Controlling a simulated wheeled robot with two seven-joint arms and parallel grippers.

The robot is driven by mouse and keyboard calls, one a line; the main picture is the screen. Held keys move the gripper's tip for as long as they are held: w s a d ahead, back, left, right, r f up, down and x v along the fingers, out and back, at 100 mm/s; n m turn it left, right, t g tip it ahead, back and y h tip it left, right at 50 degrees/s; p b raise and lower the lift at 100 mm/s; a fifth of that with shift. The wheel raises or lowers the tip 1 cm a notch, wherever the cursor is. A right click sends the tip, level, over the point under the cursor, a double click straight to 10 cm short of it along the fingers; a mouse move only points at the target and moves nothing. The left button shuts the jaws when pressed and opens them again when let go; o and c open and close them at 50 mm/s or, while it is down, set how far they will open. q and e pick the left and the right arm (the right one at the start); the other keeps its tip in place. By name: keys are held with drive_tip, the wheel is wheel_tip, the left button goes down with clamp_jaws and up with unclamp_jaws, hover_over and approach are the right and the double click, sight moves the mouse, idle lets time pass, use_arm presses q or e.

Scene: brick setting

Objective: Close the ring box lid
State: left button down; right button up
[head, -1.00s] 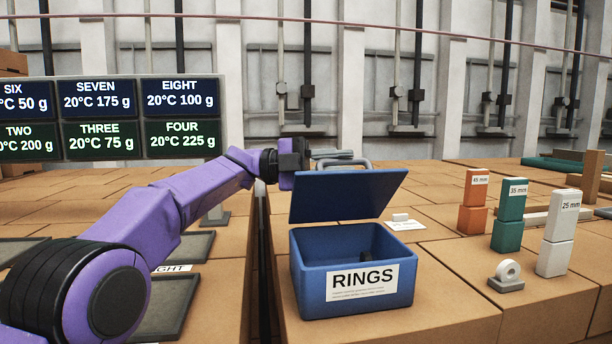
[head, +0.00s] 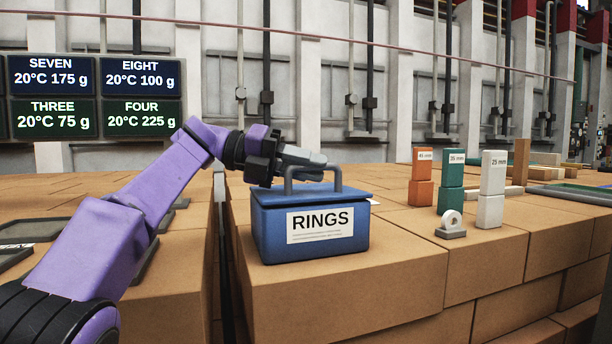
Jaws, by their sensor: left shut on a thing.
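A grey arched handle (head: 338,180) stands up from the lid. My left gripper (head: 312,166) reaches in from the left at the handle and is shut on it. My right gripper is not in view.
Dark trays (head: 30,229) lie at left, beyond a gap in the surface.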

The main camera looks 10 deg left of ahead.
use_arm(q)
drive_tip(key=shift+s+d+f+b, duration=0.1)
drive_tip(key=shift+d+f+b, duration=0.05)
drive_tip(key=shift+f+b, duration=0.3)
drive_tip(key=shift+f, duration=0.1)
drive_tip(key=shift+f, duration=0.2)
drive_tip(key=c, duration=1.3)
unclamp_jaws()
drive_tip(key=shift+o, duration=0.9)
drive_tip(key=shift+s+r, duration=0.1)
drive_tip(key=shift+s, duration=0.05)
drive_tip(key=shift+s+r, duration=0.1)
drive_tip(key=shift+r, duration=0.1)
drive_tip(key=p+v, duration=0.1)
drive_tip(key=v, duration=0.9)
drive_tip(key=shift+a+m, duration=0.2)
drive_tip(key=shift+m, duration=0.1)
drive_tip(key=shift+r, duration=0.1)
